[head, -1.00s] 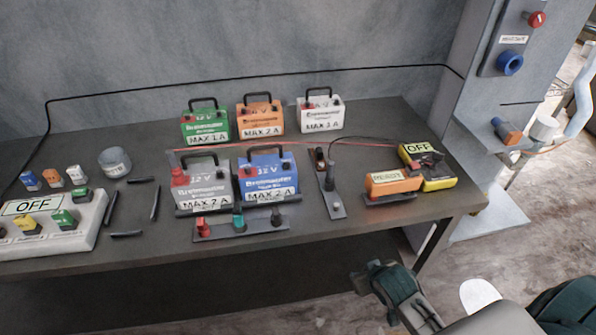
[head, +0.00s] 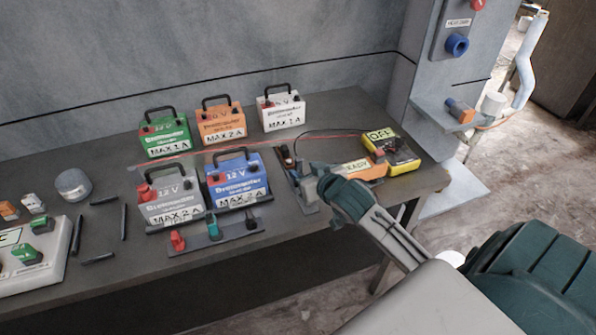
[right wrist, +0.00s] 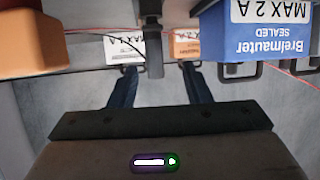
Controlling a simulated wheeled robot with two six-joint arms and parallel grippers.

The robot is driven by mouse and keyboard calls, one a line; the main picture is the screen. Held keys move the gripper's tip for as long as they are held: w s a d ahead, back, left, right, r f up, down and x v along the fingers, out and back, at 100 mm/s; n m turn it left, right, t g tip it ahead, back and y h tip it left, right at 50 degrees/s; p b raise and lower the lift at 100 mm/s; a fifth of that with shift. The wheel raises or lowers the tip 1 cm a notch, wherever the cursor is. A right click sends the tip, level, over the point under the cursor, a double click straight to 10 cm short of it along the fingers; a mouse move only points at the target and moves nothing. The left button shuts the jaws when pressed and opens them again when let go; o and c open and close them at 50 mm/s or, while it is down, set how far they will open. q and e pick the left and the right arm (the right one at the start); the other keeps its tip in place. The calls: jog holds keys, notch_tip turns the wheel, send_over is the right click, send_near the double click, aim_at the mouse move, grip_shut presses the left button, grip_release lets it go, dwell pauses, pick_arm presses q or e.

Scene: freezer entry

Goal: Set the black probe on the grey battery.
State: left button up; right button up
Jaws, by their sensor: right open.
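The grey battery (head: 171,199) with a red terminal stands at the table's front left, beside the blue battery (head: 238,183). My right gripper (head: 312,184) is above the small probe rack (head: 309,209), right of the blue battery. A black upright shape, which looks like the black probe (right wrist: 153,45), shows between the two open fingers in the right wrist view; I cannot tell whether they touch it. In the head view the gripper hides much of the rack. My left gripper is not in view.
The orange ready box (head: 378,163) and yellow meter (head: 403,161) stand close right of my gripper. Green (head: 164,136), orange (head: 221,125) and white (head: 283,113) batteries stand behind. A clip rack (head: 215,238) lies in front of the grey and blue batteries. A red lead crosses the table.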

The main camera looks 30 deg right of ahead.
aim_at(301, 168)
jog(key=shift+x, duration=1.1)
jog(key=shift+w+d+f+p, duration=0.2)
jog(key=shift+w+p, duration=0.25)
jog(key=p+x, duration=0.1)
jog(key=x, duration=0.2)
jog(key=shift+d+f, duration=0.15)
jog(key=shift+f, duration=0.1)
jog(key=shift+w+f, duration=0.3)
jog(key=shift+w, duration=0.2)
grip_shut()
